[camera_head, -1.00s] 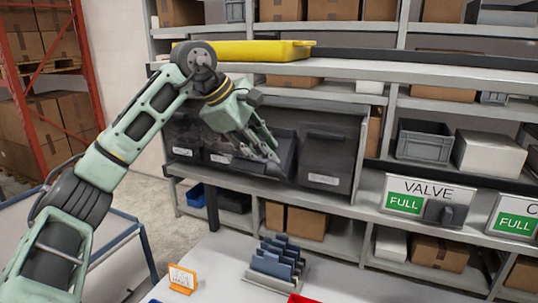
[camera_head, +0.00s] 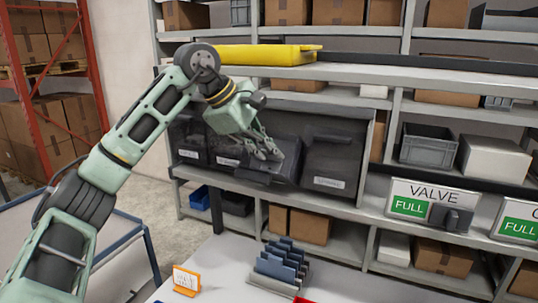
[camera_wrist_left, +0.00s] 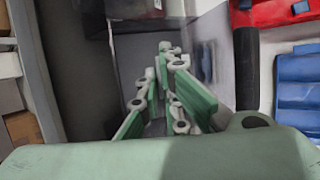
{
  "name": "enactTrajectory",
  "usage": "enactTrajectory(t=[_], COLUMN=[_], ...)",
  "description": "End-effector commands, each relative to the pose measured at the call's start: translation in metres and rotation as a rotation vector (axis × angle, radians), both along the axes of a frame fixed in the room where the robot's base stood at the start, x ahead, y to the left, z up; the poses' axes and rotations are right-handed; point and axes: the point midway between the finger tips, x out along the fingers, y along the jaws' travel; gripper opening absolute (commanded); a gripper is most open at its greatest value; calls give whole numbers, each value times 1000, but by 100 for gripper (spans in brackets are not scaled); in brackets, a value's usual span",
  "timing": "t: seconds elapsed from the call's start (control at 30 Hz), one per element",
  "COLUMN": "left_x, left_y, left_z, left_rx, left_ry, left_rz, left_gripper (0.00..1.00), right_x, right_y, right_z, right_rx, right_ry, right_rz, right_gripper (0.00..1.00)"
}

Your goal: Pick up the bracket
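My left gripper (camera_head: 268,151) is at the middle of a row of dark dispenser bins, above a protruding dark bin front (camera_head: 268,171). In the left wrist view its fingers (camera_wrist_left: 171,57) converge with their tips close together, over a grey surface. I cannot tell whether they hold anything. No bracket can be made out for certain. Several blue-grey upright pieces (camera_head: 279,262) stand in a holder on the table at the bottom of the head view, well apart from the gripper. My right gripper is not in view.
Bins with white labels flank the gripper, including one on the right (camera_head: 333,160). A yellow tray (camera_head: 240,54) lies on the shelf above. An orange-framed card (camera_head: 187,280) stands on the pale table (camera_head: 225,265).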

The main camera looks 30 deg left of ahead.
Motion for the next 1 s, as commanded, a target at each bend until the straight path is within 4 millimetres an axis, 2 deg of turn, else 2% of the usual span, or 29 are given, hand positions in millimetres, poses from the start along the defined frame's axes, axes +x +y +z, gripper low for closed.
enactTrajectory(t=[0.23,0.5,0.9,0.93,1.0], left_x=[-3,-3,-4,-11,-25], left_y=[0,-1,-1,0,0], left_z=[7,59,120,112,110], left_rx=[-1,-2,-1,0,2], left_ry=[-4,-6,-3,-4,-4], left_rz=[1,1,0,0,1], left_gripper=[0,0,0,0,0], right_x=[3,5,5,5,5], right_y=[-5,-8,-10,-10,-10], right_z=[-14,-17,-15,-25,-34], right_rx=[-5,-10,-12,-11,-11], right_ry=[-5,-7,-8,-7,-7], right_rz=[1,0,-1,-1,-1], right_gripper=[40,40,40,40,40])
